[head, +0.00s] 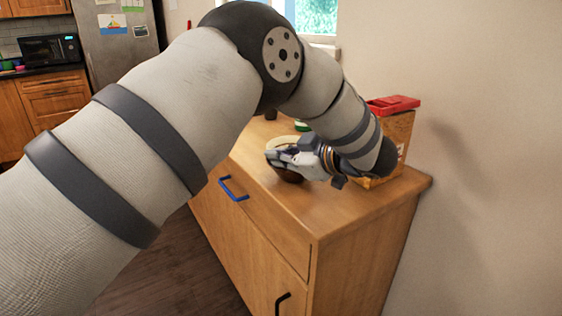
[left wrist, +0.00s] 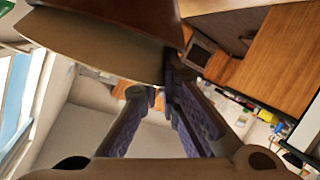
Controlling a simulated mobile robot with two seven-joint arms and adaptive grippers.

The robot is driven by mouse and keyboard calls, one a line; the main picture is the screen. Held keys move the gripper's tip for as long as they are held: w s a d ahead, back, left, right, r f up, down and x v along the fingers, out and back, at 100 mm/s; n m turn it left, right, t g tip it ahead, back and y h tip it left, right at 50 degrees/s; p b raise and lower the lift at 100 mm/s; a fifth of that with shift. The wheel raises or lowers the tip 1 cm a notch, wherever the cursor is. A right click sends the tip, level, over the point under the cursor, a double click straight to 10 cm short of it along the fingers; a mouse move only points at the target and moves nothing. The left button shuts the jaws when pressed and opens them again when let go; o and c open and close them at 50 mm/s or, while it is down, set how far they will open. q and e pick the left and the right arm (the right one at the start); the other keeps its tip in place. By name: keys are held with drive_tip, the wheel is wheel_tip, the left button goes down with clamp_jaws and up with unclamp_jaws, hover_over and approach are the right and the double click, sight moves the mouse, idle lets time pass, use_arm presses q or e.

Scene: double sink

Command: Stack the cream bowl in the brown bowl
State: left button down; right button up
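My left gripper (head: 285,158) is at the bowls on the wooden cabinet top. A pale cream bowl rim (head: 281,141) shows just behind it. A dark brown bowl (head: 289,175) shows just below it, mostly hidden by the gripper. In the left wrist view, a cream surface (left wrist: 95,45) and a brown surface (left wrist: 135,12) fill the top, close to the fingertips (left wrist: 153,93). The fingers are near each other with a narrow gap. I cannot tell whether a rim is between them, nor exactly how the bowls sit to each other. My right gripper is not in view.
A wooden box (head: 398,130) with a red item (head: 392,104) on it stands at the right, against the wall and behind my left forearm. The cabinet top (head: 335,208) is clear toward its front edge. A small dark object (head: 271,114) stands farther back.

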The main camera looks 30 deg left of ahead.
use_arm(q)
drive_tip(key=shift+s+f, duration=0.15)
drive_tip(key=shift+f, duration=0.5)
drive_tip(key=c, duration=1.8)
unclamp_jaws()
drive_tip(key=shift+f, duration=0.2)
drive_tip(key=shift+d+r, duration=0.1)
drive_tip(key=shift+r, duration=0.05)
